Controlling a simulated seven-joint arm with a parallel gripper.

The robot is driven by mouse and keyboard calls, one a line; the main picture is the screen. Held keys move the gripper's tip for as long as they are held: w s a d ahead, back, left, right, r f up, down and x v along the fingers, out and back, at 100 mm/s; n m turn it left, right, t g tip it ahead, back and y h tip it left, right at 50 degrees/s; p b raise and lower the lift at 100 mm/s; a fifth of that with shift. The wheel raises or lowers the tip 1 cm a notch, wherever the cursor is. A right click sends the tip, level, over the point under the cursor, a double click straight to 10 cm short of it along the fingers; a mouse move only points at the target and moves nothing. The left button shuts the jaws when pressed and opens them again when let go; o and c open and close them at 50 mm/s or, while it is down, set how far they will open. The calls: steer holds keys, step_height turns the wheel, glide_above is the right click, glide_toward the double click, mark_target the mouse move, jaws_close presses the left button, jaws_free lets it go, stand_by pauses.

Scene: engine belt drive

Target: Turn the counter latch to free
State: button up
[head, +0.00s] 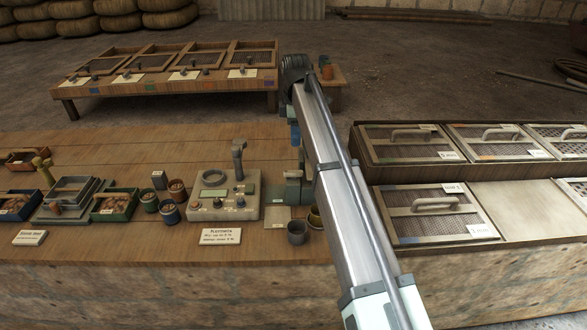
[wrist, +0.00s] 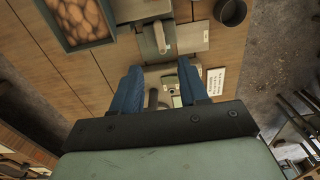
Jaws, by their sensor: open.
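What looks like the counter latch is a grey-green block with a pale grey lever (head: 293,177), to the right of the control box and partly behind my arm. In the wrist view the lever (wrist: 166,37) stands above and beyond my fingertips, apart from them. My gripper (head: 296,134) hangs over the counter, mostly hidden by my arm. In the wrist view its two blue fingers (wrist: 160,74) are apart with nothing held between them. The grey-green control box (head: 222,196), with knobs and an upright handle, shows between and below the fingers. I cannot read the latch's markings.
A dark cup (head: 297,232) stands in front of the latch, and several small cups stand left of the control box. A white label card (head: 220,236) lies in front. A tray of brown round pieces (wrist: 78,18) shows at upper left in the wrist view. Mesh-lidded bins (head: 432,213) are at right.

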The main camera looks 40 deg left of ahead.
mark_target(293, 171)
steer(key=f, duration=1.3)
steer(key=shift+s+a+f, duration=0.2)
steer(key=shift+f, duration=0.1)
steer(key=shift+c, duration=0.3)
jaws_close()
